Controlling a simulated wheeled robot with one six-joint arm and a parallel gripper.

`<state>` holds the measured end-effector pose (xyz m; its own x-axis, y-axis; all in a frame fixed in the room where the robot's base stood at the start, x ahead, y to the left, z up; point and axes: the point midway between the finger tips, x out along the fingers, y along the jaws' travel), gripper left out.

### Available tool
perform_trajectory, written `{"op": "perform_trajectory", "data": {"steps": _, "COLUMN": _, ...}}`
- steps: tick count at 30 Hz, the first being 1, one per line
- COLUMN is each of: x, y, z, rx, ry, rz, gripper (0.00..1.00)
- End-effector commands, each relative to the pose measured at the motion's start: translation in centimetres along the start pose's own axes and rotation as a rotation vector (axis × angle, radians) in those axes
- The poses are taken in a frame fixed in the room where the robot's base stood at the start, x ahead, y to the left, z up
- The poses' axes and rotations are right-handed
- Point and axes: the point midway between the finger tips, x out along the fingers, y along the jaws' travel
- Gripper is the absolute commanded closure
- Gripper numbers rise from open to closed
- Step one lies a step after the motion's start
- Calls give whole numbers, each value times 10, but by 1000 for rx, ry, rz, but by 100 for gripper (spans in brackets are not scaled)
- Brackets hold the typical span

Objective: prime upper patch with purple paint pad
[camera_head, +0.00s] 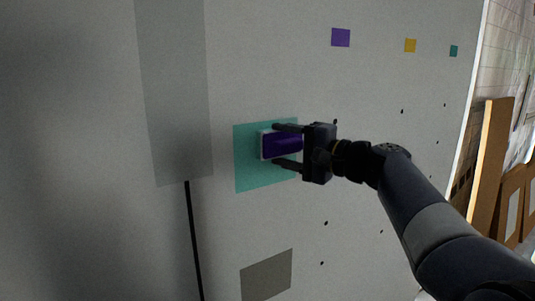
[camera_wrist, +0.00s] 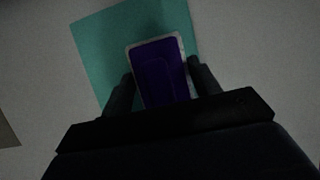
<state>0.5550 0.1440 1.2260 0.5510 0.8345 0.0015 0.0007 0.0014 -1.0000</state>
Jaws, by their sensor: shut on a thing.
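My gripper (camera_head: 288,146) is shut on a purple paint pad with a pale rim (camera_head: 282,146). In the head view the pad is in front of the teal upper patch (camera_head: 249,178) on the grey wall panel, covering part of its right half. In the wrist view the pad (camera_wrist: 160,72) sits between the two fingers (camera_wrist: 158,85), with the teal patch (camera_wrist: 100,48) behind it. I cannot tell whether the pad touches the patch. A lower grey-beige patch (camera_head: 266,275) is farther down the panel.
A translucent grey strip (camera_head: 175,90) and a dark pole (camera_head: 193,240) are left of the patch. Wooden boards (camera_head: 489,165) lean at the far right. Small dark dots speckle the panel.

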Motion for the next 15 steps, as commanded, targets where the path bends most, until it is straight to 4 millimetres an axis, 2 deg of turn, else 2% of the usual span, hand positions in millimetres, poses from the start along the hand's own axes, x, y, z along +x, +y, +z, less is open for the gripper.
{"op": "perform_trajectory", "data": {"steps": 15, "x": -21, "y": 0, "z": -48, "rx": 1, "ry": 5, "rz": 1, "gripper": 65}}
